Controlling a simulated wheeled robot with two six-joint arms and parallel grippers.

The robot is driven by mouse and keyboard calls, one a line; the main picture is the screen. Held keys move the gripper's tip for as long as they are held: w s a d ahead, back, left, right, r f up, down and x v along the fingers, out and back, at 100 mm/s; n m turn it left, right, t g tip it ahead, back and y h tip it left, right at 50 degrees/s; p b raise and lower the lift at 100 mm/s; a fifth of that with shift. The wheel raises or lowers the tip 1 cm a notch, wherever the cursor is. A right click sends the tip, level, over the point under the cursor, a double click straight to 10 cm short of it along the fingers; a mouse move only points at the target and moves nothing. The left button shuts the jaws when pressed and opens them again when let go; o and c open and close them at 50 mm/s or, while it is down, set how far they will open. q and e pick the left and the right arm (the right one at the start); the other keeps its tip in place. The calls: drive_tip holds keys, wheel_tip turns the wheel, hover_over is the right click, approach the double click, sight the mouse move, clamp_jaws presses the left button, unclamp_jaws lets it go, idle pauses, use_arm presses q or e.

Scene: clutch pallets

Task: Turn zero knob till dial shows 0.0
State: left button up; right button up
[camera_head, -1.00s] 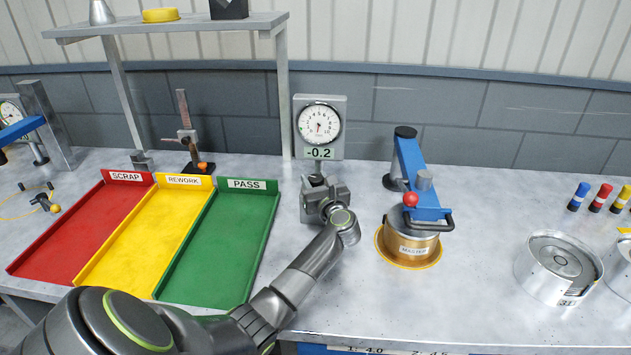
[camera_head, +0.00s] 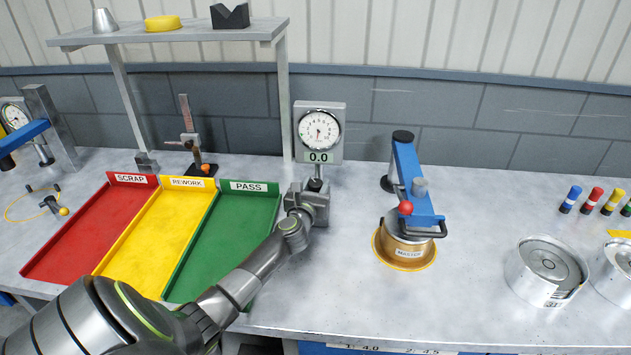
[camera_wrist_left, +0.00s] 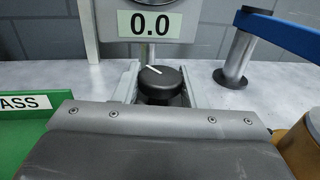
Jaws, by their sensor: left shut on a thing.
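The dial gauge (camera_head: 320,127) stands upright at the back of the bench, and its readout (camera_head: 318,157) shows 0.0. The readout (camera_wrist_left: 151,23) also reads 0.0 in the left wrist view. The black zero knob (camera_wrist_left: 160,84) with a white pointer line sits below it, the line tilted to the upper left. My left gripper (camera_wrist_left: 157,92) is shut on the knob, one finger on each side. My right gripper is not in view.
Red (camera_head: 92,235), yellow (camera_head: 110,262) and green (camera_head: 176,283) trays lie to the left of the gauge. A blue clamp arm (camera_head: 412,175) over a brass master disc (camera_head: 404,262) stands to the right. Silver round parts (camera_head: 545,270) sit farther right. The bench between is clear.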

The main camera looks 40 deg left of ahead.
use_arm(q)
drive_tip(key=shift+m+t+h, duration=0.3)
drive_tip(key=shift+m+h, duration=0.1)
drive_tip(key=shift+h, duration=0.2)
drive_tip(key=o, duration=1)
drive_tip(key=shift+c, duration=0.2)
drive_tip(key=shift+s+d+p, duration=0.15)
drive_tip(key=shift+s+p, duration=0.15)
drive_tip(key=shift+s, duration=0.3)
drive_tip(key=v, duration=1.6)
drive_tip(key=shift+b, duration=0.45)
drive_tip(key=shift+s, duration=0.15)
